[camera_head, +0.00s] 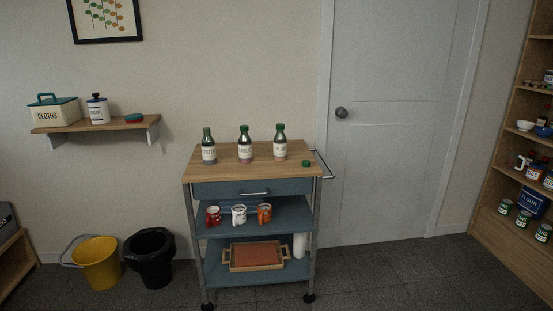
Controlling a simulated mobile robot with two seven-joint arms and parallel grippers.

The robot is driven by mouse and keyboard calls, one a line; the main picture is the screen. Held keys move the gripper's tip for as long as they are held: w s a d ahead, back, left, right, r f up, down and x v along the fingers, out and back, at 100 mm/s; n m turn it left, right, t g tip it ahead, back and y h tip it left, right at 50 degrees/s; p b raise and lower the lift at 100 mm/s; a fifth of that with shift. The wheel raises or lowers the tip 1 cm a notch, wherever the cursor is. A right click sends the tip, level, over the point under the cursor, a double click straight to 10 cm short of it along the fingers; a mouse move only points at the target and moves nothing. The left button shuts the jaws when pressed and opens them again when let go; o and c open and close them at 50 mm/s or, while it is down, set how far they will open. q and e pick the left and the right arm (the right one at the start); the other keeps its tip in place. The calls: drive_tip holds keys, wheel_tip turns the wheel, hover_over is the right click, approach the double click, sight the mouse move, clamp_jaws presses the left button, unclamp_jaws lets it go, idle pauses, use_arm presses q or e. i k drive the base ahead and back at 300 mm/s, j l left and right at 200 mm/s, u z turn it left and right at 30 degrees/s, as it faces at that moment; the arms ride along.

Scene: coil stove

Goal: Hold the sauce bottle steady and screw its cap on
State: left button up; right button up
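Three dark green bottles with white labels stand upright in a row on the wooden top of a trolley (222,172). They are the left bottle (208,148), the middle bottle (245,147) and the right bottle (280,144). The middle and right bottles wear bright green caps. The left bottle's top looks narrower and darker, as if bare, but it is small in the picture. A loose green cap (306,163) lies on the trolley top at the right, apart from the bottles. Neither of my grippers is in view.
The trolley has a drawer, a right-side handle (322,165), mugs (238,214) on its middle shelf and a tray (256,256) below. A yellow bucket (97,263) and black bin (150,258) stand left. Shelves (500,190) stand right. Floor before the trolley looks clear.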

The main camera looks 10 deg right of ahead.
sight(209, 143)
drive_tip(key=i+l+u, duration=0.3)
drive_tip(key=i+l, duration=0.25)
drive_tip(key=i+l+u, duration=0.3)
drive_tip(key=i+l, duration=0.15)
drive_tip(key=l, duration=0.25)
drive_tip(key=i+l+u, duration=0.15)
drive_tip(key=l, duration=0.25)
drive_tip(key=i+l+u, duration=0.1)
drive_tip(key=i+l, duration=0.15)
drive_tip(key=l, duration=0.15)
drive_tip(key=i+l+u, duration=0.15)
drive_tip(key=l, duration=0.25)
